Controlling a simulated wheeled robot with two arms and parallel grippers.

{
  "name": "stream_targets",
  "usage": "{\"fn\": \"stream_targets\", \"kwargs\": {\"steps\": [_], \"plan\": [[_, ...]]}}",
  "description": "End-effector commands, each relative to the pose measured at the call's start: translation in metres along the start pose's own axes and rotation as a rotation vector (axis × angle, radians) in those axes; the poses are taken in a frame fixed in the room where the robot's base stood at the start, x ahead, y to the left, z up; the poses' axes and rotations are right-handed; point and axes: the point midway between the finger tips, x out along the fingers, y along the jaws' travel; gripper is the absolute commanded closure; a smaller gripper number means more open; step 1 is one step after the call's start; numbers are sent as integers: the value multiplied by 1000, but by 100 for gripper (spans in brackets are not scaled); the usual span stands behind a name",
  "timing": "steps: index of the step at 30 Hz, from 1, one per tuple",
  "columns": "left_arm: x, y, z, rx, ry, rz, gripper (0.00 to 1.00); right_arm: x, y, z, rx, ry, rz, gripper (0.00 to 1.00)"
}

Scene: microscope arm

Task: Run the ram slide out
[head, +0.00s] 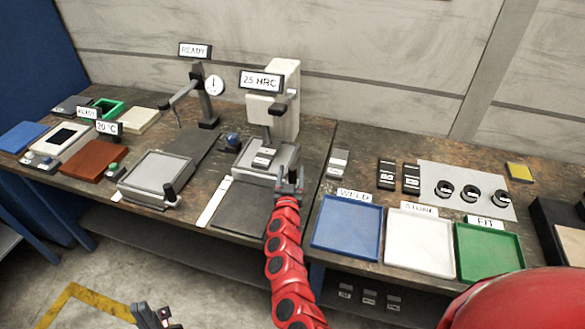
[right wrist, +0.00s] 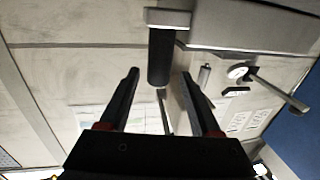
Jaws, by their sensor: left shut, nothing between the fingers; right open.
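A white tester (head: 286,85) with a "25 HRC" sign stands at the back of the bench. A grey slide (head: 285,156) sits at its foot with a small block on it; I cannot tell how far out it is. My right gripper (head: 290,182) is at the slide's front right corner. In the right wrist view my right gripper (right wrist: 163,85) is open, with a dark upright handle (right wrist: 163,55) on a grey bar (right wrist: 167,18) showing between the fingers. I cannot tell whether they touch it. My left gripper (head: 153,314) is shut and empty, low over the floor.
A grey plate (head: 155,172) with its own black knob (head: 169,192) lies to the left. A dial gauge stand (head: 207,108) is behind. Blue (head: 345,222), white (head: 420,240) and green (head: 488,250) trays lie to the right. A dark mat (head: 243,210) lies before the slide.

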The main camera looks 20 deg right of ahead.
Motion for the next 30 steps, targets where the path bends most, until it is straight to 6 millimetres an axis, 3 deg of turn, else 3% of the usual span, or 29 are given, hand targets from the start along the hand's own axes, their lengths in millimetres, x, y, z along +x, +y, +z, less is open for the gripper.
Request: {"fn": "stream_targets", "kwargs": {"steps": [6,19,30], "plan": [[3,0,0,0,0,0,100,15,2,0,-3,0,1,36],[3,0,-1,0,0,0,100,18,2,2,-3,-4,2,36],[3,0,-1,0,0,0,100,18,2,2,-3,-3,2,100]]}}
